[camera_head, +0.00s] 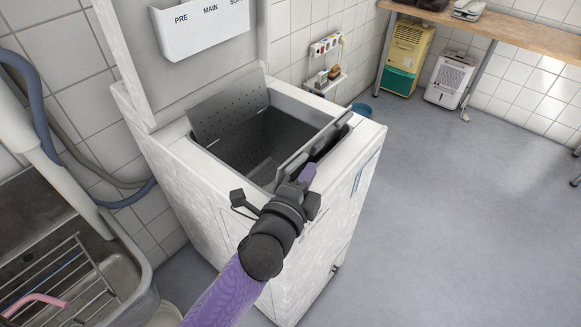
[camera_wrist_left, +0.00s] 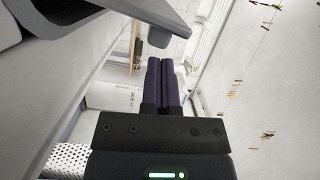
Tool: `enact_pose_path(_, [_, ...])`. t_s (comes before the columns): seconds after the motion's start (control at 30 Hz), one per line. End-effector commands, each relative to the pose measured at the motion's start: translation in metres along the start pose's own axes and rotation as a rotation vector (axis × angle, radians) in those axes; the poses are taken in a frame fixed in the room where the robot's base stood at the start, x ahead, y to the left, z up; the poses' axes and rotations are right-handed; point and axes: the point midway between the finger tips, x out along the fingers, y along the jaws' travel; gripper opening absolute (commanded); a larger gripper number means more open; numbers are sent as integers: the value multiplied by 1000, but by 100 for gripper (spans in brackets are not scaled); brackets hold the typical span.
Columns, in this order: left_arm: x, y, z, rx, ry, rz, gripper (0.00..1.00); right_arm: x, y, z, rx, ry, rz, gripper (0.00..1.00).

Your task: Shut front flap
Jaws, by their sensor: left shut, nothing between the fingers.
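A white top-loading washing machine (camera_head: 205,170) stands with its lid (camera_head: 205,75) raised. The drum opening (camera_head: 262,140) is dark and open. The perforated rear flap (camera_head: 230,106) stands up at the back left of the opening. The front flap (camera_head: 322,143) stands raised and tilted along the front edge; a grey edge that seems to be part of it shows in the wrist view (camera_wrist_left: 120,12). My left gripper (camera_head: 308,173) is at the front edge beside this flap. Its dark fingers (camera_wrist_left: 163,78) are shut with nothing between them. I cannot tell whether they touch the flap. My right gripper is out of view.
A metal sink (camera_head: 120,275) with a rack and grey hoses is at the left. A power strip (camera_head: 326,45) and small shelf are on the tiled wall. A yellow-green appliance (camera_head: 406,50) and a white unit (camera_head: 450,80) stand under a wooden bench.

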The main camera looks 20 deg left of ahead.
Motion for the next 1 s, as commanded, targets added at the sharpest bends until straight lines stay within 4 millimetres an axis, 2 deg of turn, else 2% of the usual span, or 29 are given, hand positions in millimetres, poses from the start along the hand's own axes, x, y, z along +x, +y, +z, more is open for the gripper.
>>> enact_pose_path(0.1, [3,2,22,6,-3,2,0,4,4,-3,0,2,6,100])
enact_pose_path(0.3, [7,1,37,3,-2,3,0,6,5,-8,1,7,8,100])
enact_pose_path(1.0, [9,0,39,-6,-2,4,0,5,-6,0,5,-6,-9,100])
